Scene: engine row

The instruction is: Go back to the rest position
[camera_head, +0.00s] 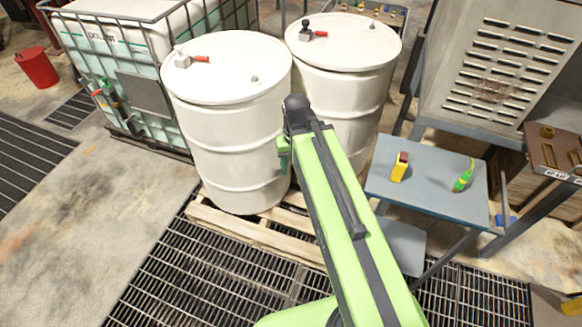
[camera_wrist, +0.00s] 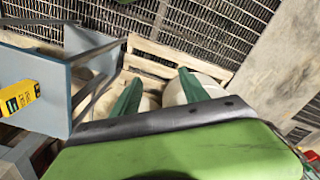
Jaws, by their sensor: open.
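My gripper shows in the wrist view (camera_wrist: 158,77) as two green fingers standing apart, with nothing held between them. In the head view, my green arm reaches up the middle of the picture, in front of two white drums. A small green part of my gripper (camera_head: 284,155) shows at its far end, in front of the left drum (camera_head: 225,135); the rest is hidden behind my arm. In the wrist view a wooden pallet (camera_wrist: 168,52) lies beyond the fingers, with pale drum surfaces beside them.
The right drum (camera_head: 345,85) stands close behind my arm. A blue-grey table (camera_head: 425,200) at right bears a yellow-and-red item (camera_head: 400,167) and a green item (camera_head: 464,176). A caged tank (camera_head: 135,25) stands at back left, a red bucket (camera_head: 37,67) farther left. Floor at left is clear.

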